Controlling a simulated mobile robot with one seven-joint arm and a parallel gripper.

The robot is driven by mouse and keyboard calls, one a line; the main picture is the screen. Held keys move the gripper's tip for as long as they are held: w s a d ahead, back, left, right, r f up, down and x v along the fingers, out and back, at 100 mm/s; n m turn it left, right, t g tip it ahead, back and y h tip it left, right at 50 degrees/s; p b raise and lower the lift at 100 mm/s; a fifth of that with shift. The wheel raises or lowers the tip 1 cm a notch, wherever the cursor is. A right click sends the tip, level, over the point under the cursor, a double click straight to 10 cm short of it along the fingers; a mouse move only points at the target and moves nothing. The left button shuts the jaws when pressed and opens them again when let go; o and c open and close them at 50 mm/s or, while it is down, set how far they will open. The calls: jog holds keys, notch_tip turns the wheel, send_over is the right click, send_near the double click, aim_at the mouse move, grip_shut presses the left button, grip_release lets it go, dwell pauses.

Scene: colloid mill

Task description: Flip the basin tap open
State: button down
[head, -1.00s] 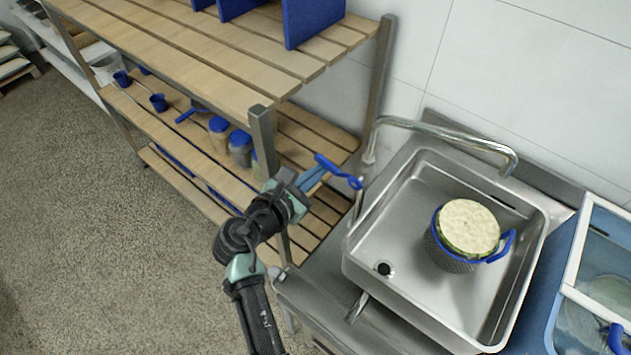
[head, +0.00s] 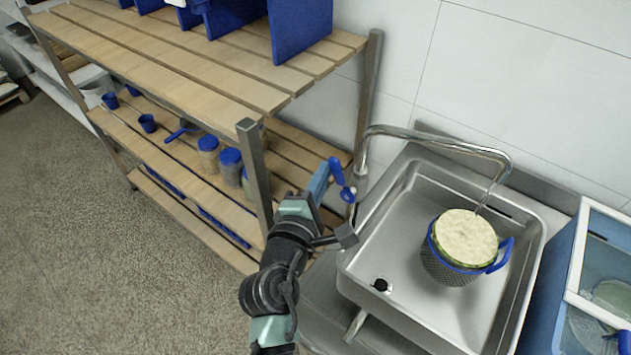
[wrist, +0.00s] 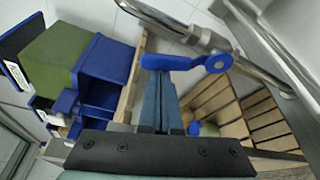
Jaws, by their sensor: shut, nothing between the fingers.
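The basin tap (head: 440,140) is a chrome pipe arching over the left rim of the steel basin (head: 405,225). Its blue lever (head: 340,180) is at the base of the pipe, and in the head view its free end points up and away. My gripper (head: 324,172) is shut and empty, with its blue fingertips right beside the lever. In the wrist view the fingertips (wrist: 157,82) sit just below the lever's free end (wrist: 160,62) and seem to touch it. A thin clear stream (head: 487,196) shows under the spout.
A dark mesh basket (head: 450,272) with blue rim and pale round contents stands in the basin under the spout. A wooden slatted rack (head: 190,60) with jars and blue cups stands close on the left. A blue clear-lidded box (head: 590,270) is at the right.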

jog(key=shift+s+d+r+m+t+b, duration=0.2)
jog(key=shift+s+d+m+t+b, duration=0.25)
jog(key=shift+m+b, duration=0.45)
jog(key=shift+s+d+r+m+t+b, duration=0.15)
jog(key=shift+s+d+m+b, duration=0.1)
jog(key=shift+d+m+b, duration=0.5)
jog(key=shift+a+r, duration=0.1)
jog(key=shift+a, duration=0.05)
